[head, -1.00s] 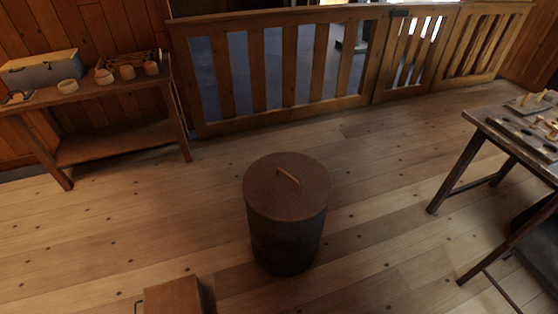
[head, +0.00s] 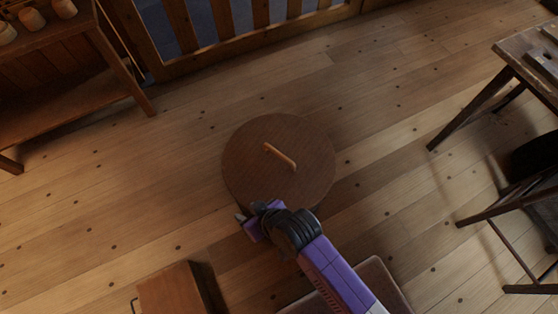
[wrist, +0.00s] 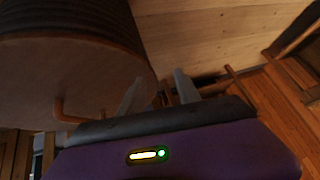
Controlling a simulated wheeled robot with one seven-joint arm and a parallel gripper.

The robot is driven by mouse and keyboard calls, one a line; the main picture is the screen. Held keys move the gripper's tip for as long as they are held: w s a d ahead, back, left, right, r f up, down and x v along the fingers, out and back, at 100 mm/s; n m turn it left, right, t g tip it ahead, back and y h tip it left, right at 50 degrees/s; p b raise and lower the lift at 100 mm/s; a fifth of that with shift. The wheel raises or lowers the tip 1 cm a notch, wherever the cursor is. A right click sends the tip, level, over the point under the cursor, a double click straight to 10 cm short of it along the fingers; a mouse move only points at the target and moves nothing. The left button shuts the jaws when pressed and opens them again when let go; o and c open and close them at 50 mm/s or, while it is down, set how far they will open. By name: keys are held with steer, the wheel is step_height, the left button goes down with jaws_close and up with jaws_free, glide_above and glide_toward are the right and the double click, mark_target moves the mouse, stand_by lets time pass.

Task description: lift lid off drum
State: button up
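The round brown lid (head: 250,175) sits on the drum, seen from above in the head view, with a pale wooden bar handle (head: 280,156) across its middle. The lid (wrist: 70,80) and its handle (wrist: 62,112) also show at the left of the wrist view. The dark ribbed drum (wrist: 75,18) shows there at top left; in the head view the lid hides most of it. My gripper (head: 243,218) is at the lid's near edge in the head view, short of the handle. Its two fingers are spread with nothing between them in the wrist view (wrist: 159,77).
A wooden box (head: 170,291) stands on the floor at the near left. A shelf table (head: 75,65) is at upper left, and a work table (head: 520,62) is at right. A slatted fence (head: 225,45) runs along the back. The floor around the drum is mostly clear.

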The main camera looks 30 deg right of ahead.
mark_target(278, 153)
steer(key=w, duration=0.1)
steer(key=w+f+n+g, duration=0.1)
steer(key=w, duration=0.1)
steer(key=w+g, duration=0.1)
steer(key=w, duration=0.1)
steer(key=shift+w+d+f, duration=0.2)
steer(key=shift+w+d, duration=0.05)
steer(key=shift+d, duration=0.05)
steer(key=shift+n+g+h, duration=0.8)
steer(key=shift+g+h, duration=0.1)
steer(key=w+d, duration=0.1)
steer(key=w, duration=0.1)
steer(key=w+d+b, duration=0.1)
steer(key=w+d, duration=0.1)
steer(key=w+d+r+g+h, duration=0.2)
steer(key=d, duration=0.3)
steer(key=w+d+r+g+h, duration=0.1)
steer(key=w+d+r, duration=0.2)
steer(key=d, duration=0.2)
steer(key=shift+n+h, duration=0.3)
steer(key=shift+s+d+f+b, duration=0.1)
steer(key=shift+d+f+b, duration=0.3)
steer(key=shift+f, duration=0.85)
steer(key=shift+s+d+f+b, duration=0.15)
steer(key=shift+d+f, duration=0.5)
steer(key=shift+f, duration=0.6)
steer(key=shift+d+f+b, duration=0.25)
steer(key=shift+d+f, duration=0.3)
steer(key=shift+f, duration=0.7)
jaws_close()
